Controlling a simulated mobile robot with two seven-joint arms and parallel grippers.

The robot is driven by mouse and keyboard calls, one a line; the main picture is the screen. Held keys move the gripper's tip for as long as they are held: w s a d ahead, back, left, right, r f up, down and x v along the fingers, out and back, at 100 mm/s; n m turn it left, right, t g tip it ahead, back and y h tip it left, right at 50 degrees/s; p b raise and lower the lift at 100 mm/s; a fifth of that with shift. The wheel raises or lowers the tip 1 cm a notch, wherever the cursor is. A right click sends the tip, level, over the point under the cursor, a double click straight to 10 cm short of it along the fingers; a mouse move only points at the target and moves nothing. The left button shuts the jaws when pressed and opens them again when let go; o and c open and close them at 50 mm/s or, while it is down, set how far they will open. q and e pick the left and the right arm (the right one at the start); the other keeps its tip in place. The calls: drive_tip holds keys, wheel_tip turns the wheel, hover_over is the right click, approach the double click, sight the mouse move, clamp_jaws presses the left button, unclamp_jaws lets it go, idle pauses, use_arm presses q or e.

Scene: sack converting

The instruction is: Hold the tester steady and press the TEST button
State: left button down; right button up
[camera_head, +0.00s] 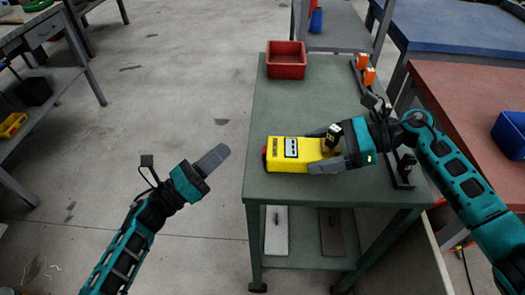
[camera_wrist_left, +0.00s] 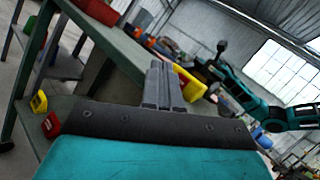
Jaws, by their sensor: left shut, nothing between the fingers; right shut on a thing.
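The yellow tester (camera_head: 283,164) lies on the green table (camera_head: 300,110), with a pale label panel on top and a red part (camera_head: 264,153) at its left end. My right gripper (camera_head: 325,150) is shut on the tester's right part, one finger on either side. My left gripper (camera_head: 224,150) is shut and empty, over the floor left of the table, apart from the tester. In the left wrist view, my shut left fingers (camera_wrist_left: 162,85) cover part of the yellow tester (camera_wrist_left: 190,84). I cannot read any TEST marking on it.
A red bin (camera_head: 286,67) stands at the table's far end. A black rail (camera_head: 398,180) with orange items (camera_head: 369,76) runs along the right edge. Shelving (camera_head: 50,85) stands at the far left. The floor between is clear.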

use_arm(q)
drive_tip(key=shift+d, duration=2.55)
drive_tip(key=shift+d, duration=0.1)
drive_tip(key=shift+d, duration=0.3)
